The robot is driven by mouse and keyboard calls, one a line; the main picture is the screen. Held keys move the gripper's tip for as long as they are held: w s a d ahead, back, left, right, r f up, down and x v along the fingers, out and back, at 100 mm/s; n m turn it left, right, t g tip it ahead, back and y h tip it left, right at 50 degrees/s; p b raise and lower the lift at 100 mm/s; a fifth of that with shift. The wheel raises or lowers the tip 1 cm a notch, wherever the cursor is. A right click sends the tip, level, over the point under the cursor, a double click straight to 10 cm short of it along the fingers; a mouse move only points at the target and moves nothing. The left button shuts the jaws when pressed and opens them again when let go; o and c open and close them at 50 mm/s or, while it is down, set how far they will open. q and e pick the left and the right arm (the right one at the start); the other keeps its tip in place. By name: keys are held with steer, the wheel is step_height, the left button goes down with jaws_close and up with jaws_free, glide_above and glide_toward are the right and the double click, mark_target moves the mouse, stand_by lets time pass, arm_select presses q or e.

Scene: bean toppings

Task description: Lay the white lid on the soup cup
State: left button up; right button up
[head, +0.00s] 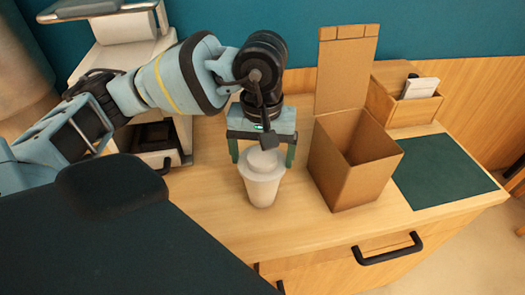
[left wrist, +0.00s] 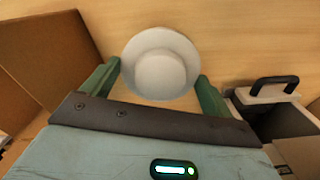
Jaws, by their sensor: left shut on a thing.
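The white soup cup (head: 262,192) stands upright on the wooden counter, left of the cardboard box. The white lid (head: 263,160) is at the cup's mouth, level or nearly so; I cannot tell whether it rests on the rim or sits just above it. My left gripper (head: 262,164) points down over the cup, with one green finger on each side of the lid, shut on it. In the left wrist view the round lid (left wrist: 160,70) shows between the fingers and hides most of the cup. My right gripper is not in view.
An open cardboard box (head: 345,178) stands close to the right of the cup. A dark green mat (head: 445,172) and a wooden holder (head: 400,100) lie farther right. A white machine (head: 125,60) stands behind my left arm. The counter in front of the cup is clear.

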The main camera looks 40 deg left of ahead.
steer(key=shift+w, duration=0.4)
arm_select(q)
steer(key=shift+f, duration=0.1)
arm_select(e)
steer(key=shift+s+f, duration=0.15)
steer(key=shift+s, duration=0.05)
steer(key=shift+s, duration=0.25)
arm_select(q)
steer(key=o, duration=0.7)
steer(key=shift+o, duration=0.2)
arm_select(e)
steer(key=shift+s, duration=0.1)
arm_select(q)
steer(key=shift+r+p, duration=0.35)
steer(key=shift+r, duration=0.85)
steer(key=shift+r+p, duration=0.95)
steer(key=shift+r, duration=1.45)
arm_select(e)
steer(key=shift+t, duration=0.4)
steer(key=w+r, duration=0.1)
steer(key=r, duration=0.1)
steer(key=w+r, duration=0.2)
